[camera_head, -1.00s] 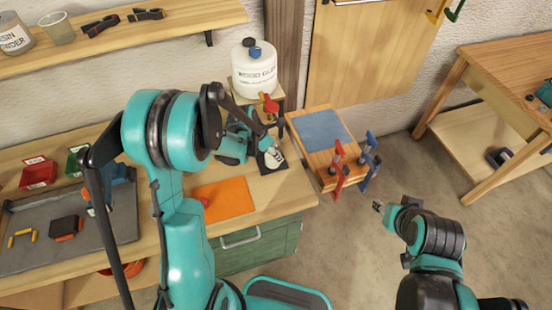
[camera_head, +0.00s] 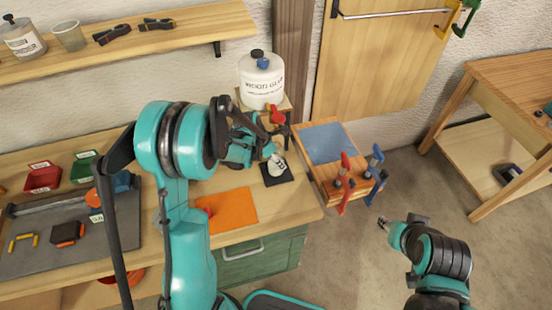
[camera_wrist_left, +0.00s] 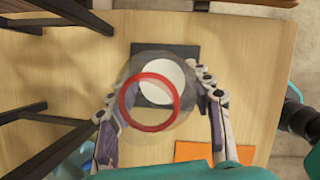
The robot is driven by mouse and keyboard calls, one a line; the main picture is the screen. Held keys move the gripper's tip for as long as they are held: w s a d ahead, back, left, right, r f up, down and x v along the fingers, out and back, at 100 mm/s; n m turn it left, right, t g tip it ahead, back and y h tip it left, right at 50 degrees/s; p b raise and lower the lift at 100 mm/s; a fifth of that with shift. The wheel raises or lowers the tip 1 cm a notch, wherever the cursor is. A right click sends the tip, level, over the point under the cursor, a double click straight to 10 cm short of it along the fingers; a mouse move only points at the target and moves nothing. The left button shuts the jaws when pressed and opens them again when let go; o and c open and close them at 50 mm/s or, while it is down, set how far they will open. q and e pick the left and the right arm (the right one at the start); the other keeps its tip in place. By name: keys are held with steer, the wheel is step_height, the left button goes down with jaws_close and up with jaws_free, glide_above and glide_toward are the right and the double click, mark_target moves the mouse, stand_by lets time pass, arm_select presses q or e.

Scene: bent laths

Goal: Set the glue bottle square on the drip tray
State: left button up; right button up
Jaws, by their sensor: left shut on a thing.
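The glue bottle (camera_head: 278,164) shows as a small pale shape at my left gripper in the head view. In the left wrist view the see-through bottle (camera_wrist_left: 130,82) has a red rim and a white round patch inside. My left gripper (camera_wrist_left: 160,110) is shut on it, one finger on each side. The black drip tray (camera_head: 284,179) lies on the bench. In the wrist view the bottle covers much of the tray (camera_wrist_left: 188,50); I cannot tell whether it touches it. My right gripper (camera_head: 406,230) is away over the floor, its fingers unclear.
A large white wood glue tank (camera_head: 262,85) with a red tap handle (camera_head: 277,115) stands just behind the tray. An orange sheet (camera_head: 230,211) lies in front. A grey tray (camera_head: 40,250) holds small parts at left.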

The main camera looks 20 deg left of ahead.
arm_select(q)
steer(key=shift+f+b, duration=0.35)
steer(key=shift+f, duration=0.05)
arm_select(e)
steer(key=shift+f, duration=0.4)
arm_select(q)
steer(key=o, duration=1.5)
steer(key=shift+c, duration=0.2)
